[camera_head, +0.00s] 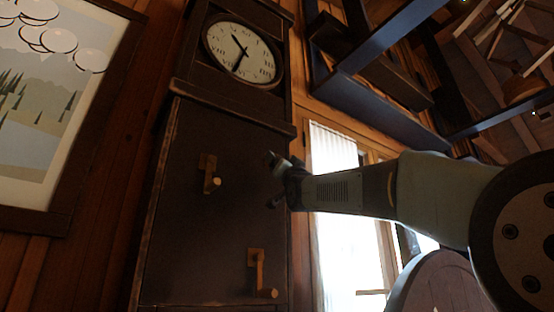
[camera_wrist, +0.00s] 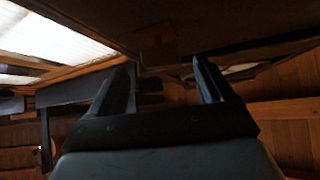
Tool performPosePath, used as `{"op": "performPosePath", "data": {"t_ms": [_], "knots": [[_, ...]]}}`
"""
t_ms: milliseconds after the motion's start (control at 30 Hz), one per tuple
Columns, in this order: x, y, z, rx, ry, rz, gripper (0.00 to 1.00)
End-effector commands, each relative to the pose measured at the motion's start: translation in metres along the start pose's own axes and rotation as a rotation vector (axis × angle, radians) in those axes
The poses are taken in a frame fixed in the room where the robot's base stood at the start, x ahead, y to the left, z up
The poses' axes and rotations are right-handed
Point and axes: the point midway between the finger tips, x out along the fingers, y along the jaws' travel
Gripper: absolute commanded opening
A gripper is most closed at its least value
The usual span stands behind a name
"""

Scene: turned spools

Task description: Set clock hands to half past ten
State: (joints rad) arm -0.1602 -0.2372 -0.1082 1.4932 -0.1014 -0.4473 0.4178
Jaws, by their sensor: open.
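The tall dark wooden clock case (camera_head: 225,130) has a round pale clock face (camera_head: 262,60) near its top in the head view. Two dark clock hands show on it: a shorter one (camera_head: 237,40) toward the upper left and a longer one (camera_head: 238,64) toward the bottom. The numerals are too small to read surely. My gripper (camera_head: 273,180) is below the face, in front of the right part of the case. It also shows in the wrist view (camera_wrist: 166,72), with its two fingers apart and nothing seen between them.
Two wooden handles, an upper one (camera_head: 210,175) and a lower one (camera_head: 261,272), stick out from the case front. A bright window (camera_head: 335,160) is to the right. A framed picture (camera_head: 45,110) hangs left. Dark blue beams (camera_head: 395,35) cross the upper right.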

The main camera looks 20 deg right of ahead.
Motion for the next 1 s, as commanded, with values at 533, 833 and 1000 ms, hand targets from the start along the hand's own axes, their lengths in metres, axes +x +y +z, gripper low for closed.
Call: {"op": "performPosePath", "data": {"t_ms": [533, 833, 1000], "knots": [[0.054, 0.0, 0.001, -0.001, -0.001, 0.0, 0.81], [0.056, 0.0, 0.0, -0.001, 0.0, 0.0, 0.81], [0.055, 0.0, 0.0, -0.001, 0.0, 0.0, 0.64]]}}
